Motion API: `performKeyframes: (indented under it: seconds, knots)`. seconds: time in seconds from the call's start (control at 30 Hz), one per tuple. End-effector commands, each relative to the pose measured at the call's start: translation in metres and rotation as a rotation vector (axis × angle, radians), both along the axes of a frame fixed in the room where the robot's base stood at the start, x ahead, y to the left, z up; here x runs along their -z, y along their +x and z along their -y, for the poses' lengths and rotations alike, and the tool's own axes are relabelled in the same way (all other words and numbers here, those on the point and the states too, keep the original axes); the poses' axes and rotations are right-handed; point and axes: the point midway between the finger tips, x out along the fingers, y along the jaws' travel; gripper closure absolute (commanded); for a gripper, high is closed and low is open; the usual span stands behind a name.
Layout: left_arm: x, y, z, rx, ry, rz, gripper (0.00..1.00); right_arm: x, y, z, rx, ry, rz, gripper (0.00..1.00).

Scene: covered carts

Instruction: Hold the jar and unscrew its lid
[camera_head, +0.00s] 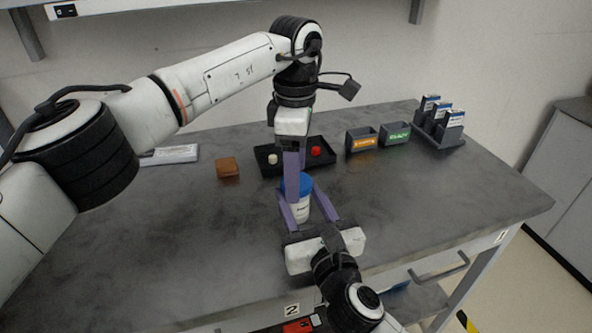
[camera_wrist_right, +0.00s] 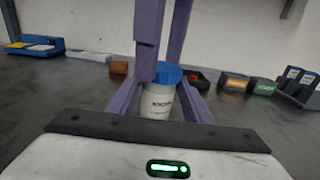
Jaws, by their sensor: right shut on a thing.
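A white jar (camera_head: 300,211) with a blue lid (camera_head: 305,184) stands upright over the table near its middle. My right gripper (camera_head: 305,207) comes from the front and is shut on the jar body, one finger on each side. The jar (camera_wrist_right: 158,103) and the lid (camera_wrist_right: 168,74) also show in the right wrist view. My left gripper (camera_head: 293,180) points straight down from above. Its purple fingers reach the lid, one at the near left side and one partly behind it. I cannot tell whether they press on the lid.
A dark tray (camera_head: 268,170) with a white and a red piece lies behind the jar. A brown block (camera_head: 228,167) is left of it. Two labelled bins (camera_head: 362,140) and a rack of boxes (camera_head: 440,127) stand at the back right. The table's left and right front are clear.

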Motion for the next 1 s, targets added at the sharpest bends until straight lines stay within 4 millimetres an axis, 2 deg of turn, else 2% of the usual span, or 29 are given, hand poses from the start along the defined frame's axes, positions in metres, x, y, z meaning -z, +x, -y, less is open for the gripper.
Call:
performKeyframes:
  seconds: [0.23, 0.5, 0.63, 1.0]
  knots:
    - [-0.006, 0.000, 0.001, 0.001, -0.001, 0.000, 0.35, 0.001, 0.000, 0.000, 0.000, 0.000, -0.001, 1.00]
    - [-0.040, 0.000, 0.001, 0.001, -0.001, 0.001, 0.35, 0.001, 0.000, 0.000, 0.000, 0.000, -0.001, 1.00]
    - [-0.047, -0.001, 0.001, -0.017, -0.002, 0.000, 0.38, 0.000, 0.000, 0.000, 0.000, 0.000, -0.001, 1.00]
    - [-0.071, -0.001, 0.002, -0.413, -0.002, -0.002, 0.38, 0.000, 0.000, 0.000, -0.001, 0.000, 0.000, 1.00]
